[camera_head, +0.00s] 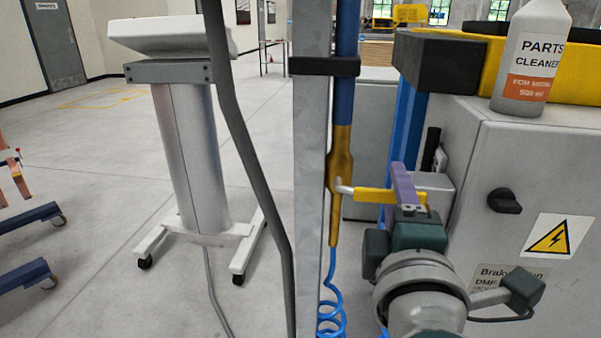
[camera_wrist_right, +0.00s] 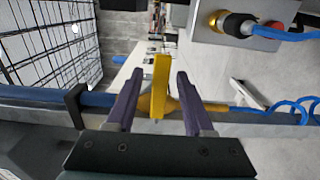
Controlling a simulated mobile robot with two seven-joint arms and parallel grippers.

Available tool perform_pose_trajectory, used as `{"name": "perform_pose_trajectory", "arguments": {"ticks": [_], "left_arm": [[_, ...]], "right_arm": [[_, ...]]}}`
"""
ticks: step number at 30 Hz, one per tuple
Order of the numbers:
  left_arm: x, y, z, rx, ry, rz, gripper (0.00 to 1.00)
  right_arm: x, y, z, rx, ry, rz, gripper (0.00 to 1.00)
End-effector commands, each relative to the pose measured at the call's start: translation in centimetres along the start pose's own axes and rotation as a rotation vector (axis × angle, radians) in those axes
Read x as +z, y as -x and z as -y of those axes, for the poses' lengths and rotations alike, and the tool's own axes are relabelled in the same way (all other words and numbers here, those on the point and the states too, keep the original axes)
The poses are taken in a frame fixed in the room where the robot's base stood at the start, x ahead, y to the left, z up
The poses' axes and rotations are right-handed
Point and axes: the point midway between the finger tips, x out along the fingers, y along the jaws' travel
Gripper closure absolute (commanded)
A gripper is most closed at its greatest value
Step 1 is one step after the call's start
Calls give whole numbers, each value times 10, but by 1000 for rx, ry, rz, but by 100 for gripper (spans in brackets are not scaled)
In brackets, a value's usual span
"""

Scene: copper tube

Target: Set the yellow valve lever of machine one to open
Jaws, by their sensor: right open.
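The yellow valve lever (camera_head: 375,196) juts out to the right, roughly level, from a brass-coloured valve body (camera_head: 342,165) on an upright blue pipe. My right gripper (camera_head: 402,182) is at the lever's right end, with a purple finger showing there. In the right wrist view the lever (camera_wrist_right: 160,85) stands between the two purple fingers of the right gripper (camera_wrist_right: 158,75). Gaps show on both sides, so the gripper is open around the lever and not clamped on it. My left gripper is not in view.
A grey post (camera_head: 311,200) stands just left of the pipe, with a coiled blue hose (camera_head: 331,318) below the valve. A grey cabinet (camera_head: 480,200) with a black knob and a parts cleaner bottle (camera_head: 528,60) on top is close on the right.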

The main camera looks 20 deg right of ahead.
Motion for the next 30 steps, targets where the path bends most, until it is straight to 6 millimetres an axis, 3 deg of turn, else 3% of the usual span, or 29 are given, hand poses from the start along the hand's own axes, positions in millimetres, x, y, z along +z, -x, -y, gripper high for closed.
{"name": "perform_pose_trajectory", "arguments": {"ticks": [2,15,30], "left_arm": [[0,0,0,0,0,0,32],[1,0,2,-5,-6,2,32],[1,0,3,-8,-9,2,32]], "right_arm": [[0,0,0,0,0,0,51],[0,0,0,0,0,0,100],[0,1,0,0,0,0,100]]}}
